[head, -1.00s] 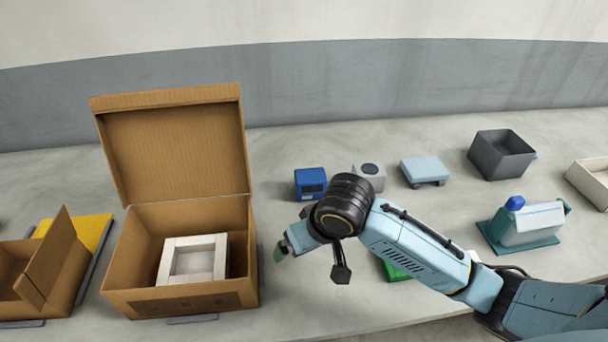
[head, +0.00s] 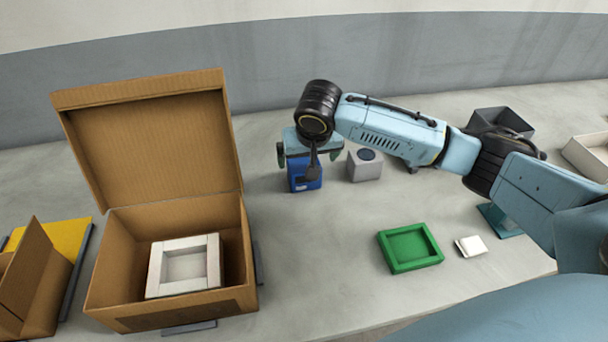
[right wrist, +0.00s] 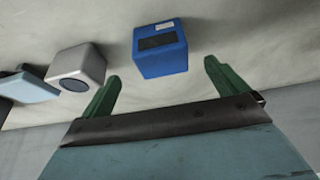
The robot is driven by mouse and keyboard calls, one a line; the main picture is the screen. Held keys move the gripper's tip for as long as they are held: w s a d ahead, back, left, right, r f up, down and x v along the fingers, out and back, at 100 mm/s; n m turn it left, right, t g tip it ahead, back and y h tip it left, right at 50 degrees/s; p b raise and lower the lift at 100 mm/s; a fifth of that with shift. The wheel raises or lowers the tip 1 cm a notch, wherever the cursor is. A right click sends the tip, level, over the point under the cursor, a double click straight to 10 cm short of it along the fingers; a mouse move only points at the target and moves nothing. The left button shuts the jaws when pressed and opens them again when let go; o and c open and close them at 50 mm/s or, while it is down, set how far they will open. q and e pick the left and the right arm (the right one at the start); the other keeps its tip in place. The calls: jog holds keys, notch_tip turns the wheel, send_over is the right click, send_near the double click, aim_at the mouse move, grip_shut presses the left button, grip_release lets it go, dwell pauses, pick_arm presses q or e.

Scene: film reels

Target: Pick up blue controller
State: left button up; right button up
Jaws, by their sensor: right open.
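The blue controller (head: 306,174) is a small blue box on the table, partly hidden behind my right gripper in the head view. In the right wrist view the blue controller (right wrist: 160,48) shows a dark panel and a pale label, and lies ahead of and between the two green fingers. My right gripper (right wrist: 162,82) is open and empty, with the box apart from both fingers. In the head view my right gripper (head: 299,155) hangs over the box. My left gripper does not show.
A grey box with a dark round face (head: 365,165) stands close beside the controller. An open cardboard box (head: 190,305) with a white frame (head: 183,265) inside stands left. A green tray (head: 410,247) and a small white block (head: 470,246) lie front right. A dark bin (head: 503,121) stands back right.

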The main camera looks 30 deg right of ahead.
aim_at(305, 165)
jog(key=shift+w+b+x, duration=0.1)
jog(key=shift+b+x, duration=0.15)
jog(key=shift+x, duration=1.25)
jog(key=shift+w+b+x, duration=0.15)
jog(key=shift+b+x, duration=0.05)
jog(key=shift+x, duration=1.3)
jog(key=shift+a+r, duration=0.1)
jog(key=shift+r, duration=0.05)
jog(key=c, duration=1.3)
